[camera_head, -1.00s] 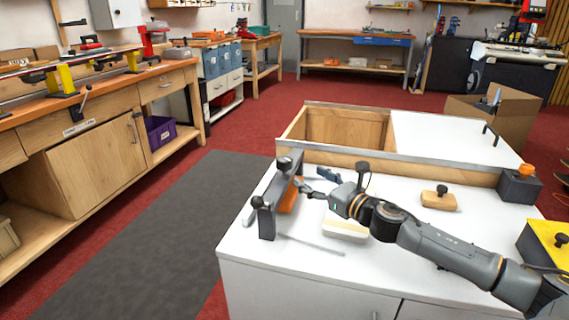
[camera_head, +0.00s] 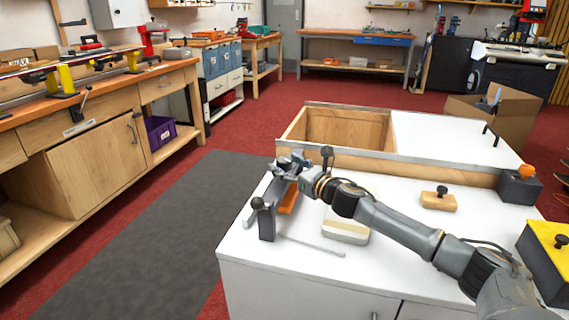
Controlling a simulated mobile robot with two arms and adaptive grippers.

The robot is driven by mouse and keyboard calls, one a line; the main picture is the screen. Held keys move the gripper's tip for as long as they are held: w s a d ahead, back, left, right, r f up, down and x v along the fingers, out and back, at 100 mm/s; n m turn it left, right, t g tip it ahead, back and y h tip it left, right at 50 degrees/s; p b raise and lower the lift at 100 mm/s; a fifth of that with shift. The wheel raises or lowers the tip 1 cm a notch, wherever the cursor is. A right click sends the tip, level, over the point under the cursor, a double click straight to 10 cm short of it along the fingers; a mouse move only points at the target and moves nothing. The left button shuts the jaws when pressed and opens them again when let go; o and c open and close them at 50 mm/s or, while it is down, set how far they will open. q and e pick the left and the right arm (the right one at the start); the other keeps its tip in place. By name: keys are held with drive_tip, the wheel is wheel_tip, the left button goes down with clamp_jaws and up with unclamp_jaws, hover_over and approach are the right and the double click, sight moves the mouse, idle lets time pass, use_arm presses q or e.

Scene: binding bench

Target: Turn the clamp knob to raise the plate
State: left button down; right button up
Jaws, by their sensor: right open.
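The clamp (camera_head: 267,220) is a dark grey frame standing on the white worktop, with an orange plate (camera_head: 289,201) on its right side. A round dark knob (camera_head: 257,203) shows at its near end. My right gripper (camera_head: 286,167) is open at the clamp's far upper end. It covers the dark knob at that end, so I cannot tell whether the fingers touch it. My left gripper is not in view.
On the white worktop (camera_head: 390,270) lie a pale block (camera_head: 345,230) under my right arm, a thin grey rod (camera_head: 315,246), and a wooden block with a black knob (camera_head: 438,201). A dark box with an orange knob (camera_head: 520,186) stands at right. An open wooden bin (camera_head: 345,128) is behind.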

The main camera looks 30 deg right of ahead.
drive_tip(key=shift+w+a, duration=0.1)
drive_tip(key=shift+w, duration=0.4)
drive_tip(key=c, duration=1.2)
drive_tip(key=shift+o, duration=0.2)
drive_tip(key=shift+r+y, duration=0.1)
drive_tip(key=shift+y, duration=0.3)
